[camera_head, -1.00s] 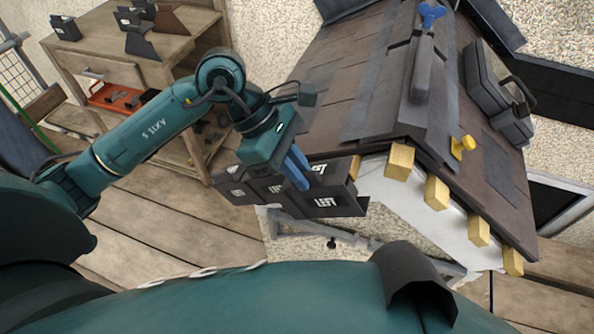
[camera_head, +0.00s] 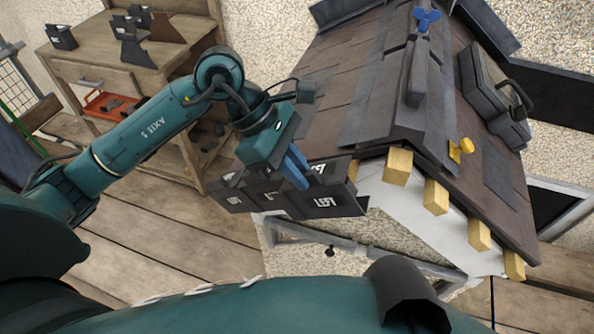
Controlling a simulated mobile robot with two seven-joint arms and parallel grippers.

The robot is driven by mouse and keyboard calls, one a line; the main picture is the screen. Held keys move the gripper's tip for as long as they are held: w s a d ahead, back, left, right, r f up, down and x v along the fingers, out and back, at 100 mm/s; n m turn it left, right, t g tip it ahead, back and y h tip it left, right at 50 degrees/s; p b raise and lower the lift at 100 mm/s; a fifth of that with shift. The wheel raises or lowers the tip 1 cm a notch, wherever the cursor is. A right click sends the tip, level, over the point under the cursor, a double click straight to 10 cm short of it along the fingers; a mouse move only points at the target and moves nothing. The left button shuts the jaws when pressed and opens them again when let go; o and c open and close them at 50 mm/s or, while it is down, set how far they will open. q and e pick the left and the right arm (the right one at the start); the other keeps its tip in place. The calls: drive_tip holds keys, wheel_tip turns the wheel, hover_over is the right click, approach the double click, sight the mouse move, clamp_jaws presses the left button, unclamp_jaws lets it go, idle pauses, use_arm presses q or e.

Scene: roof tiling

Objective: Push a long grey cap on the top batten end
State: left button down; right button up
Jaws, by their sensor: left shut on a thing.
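My left gripper (camera_head: 290,165) has blue fingers and is shut on a long dark grey cap (camera_head: 290,197) marked LEFT in white, with several boxy sections side by side. The cap hangs in front of the roof's left slope, its right end close to the gable edge. From this angle I cannot tell whether it touches a batten end. The top batten end (camera_head: 397,167) on the right slope is bare, pale wood. Another batten end (camera_head: 352,170) shows partly behind the cap; others on the left slope are hidden.
Several lower bare batten ends (camera_head: 435,197) step down the right slope. A wooden bench (camera_head: 170,60) holds more grey caps (camera_head: 130,40). A dark curved piece (camera_head: 405,285) is low in front.

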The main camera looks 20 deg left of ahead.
drive_tip(key=shift+w, duration=0.15)
use_arm(q)
drive_tip(key=shift+w+b, duration=0.35)
drive_tip(key=shift+w, duration=0.05)
use_arm(e)
drive_tip(key=shift+f, duration=0.2)
use_arm(q)
drive_tip(key=shift+w, duration=0.35)
use_arm(e)
drive_tip(key=shift+f, duration=0.1)
use_arm(q)
drive_tip(key=shift+w+b, duration=0.75)
use_arm(e)
drive_tip(key=shift+f, duration=0.2)
idle(0.4)
drive_tip(key=shift+a, duration=0.1)
